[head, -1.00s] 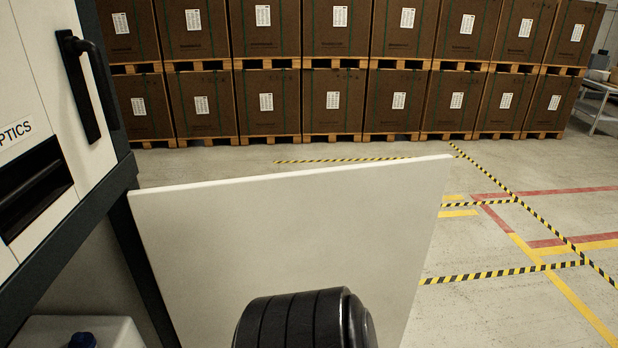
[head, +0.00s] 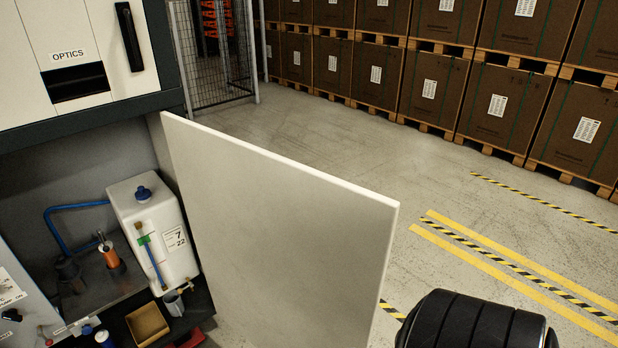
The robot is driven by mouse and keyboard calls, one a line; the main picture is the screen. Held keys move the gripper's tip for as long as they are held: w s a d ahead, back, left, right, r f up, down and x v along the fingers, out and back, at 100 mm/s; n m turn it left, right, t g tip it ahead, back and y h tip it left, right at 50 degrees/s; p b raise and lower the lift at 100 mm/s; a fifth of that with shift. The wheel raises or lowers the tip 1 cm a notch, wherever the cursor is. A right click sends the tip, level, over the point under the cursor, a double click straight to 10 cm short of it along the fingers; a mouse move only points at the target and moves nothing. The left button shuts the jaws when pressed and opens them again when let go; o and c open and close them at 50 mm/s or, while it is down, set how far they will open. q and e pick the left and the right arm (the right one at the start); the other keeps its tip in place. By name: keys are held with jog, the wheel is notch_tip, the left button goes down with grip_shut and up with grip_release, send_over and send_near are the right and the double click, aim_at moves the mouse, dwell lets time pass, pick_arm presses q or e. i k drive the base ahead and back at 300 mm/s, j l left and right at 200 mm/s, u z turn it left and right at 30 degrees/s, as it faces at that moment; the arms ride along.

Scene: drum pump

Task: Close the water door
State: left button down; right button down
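The water door (head: 275,215) is a large pale panel, hinged at its left edge on the cabinet, and it stands wide open. Behind it the open compartment shows a white water tank (head: 155,235) with a blue cap and a label. A black rounded part of my own arm shows at the bottom right, in front of the door's lower right corner; I cannot tell whether it touches the door. Neither gripper is in view.
The cabinet's dark frame (head: 110,112) and the upper OPTICS panel (head: 70,60) are at the left. A blue hose, an orange-handled part and a small brown tray (head: 147,324) are in the compartment. Boxes on pallets (head: 430,90) line the back. The floor right of the door is clear.

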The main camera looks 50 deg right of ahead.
aim_at(292, 254)
jog(key=k+l+u, duration=0.1)
jog(key=l, duration=0.3)
jog(key=k+l+u, duration=0.1)
jog(key=l, duration=0.3)
jog(key=k+l, duration=0.2)
jog(key=l, duration=0.15)
jog(key=k+l+u, duration=0.15)
jog(key=l, duration=0.25)
jog(key=k+l+u, duration=0.1)
jog(key=l, duration=0.25)
jog(key=i+l, duration=0.1)
jog(key=l, duration=0.45)
jog(key=i+l+u, duration=0.15)
jog(key=l, duration=0.9)
jog(key=i+u, duration=0.05)
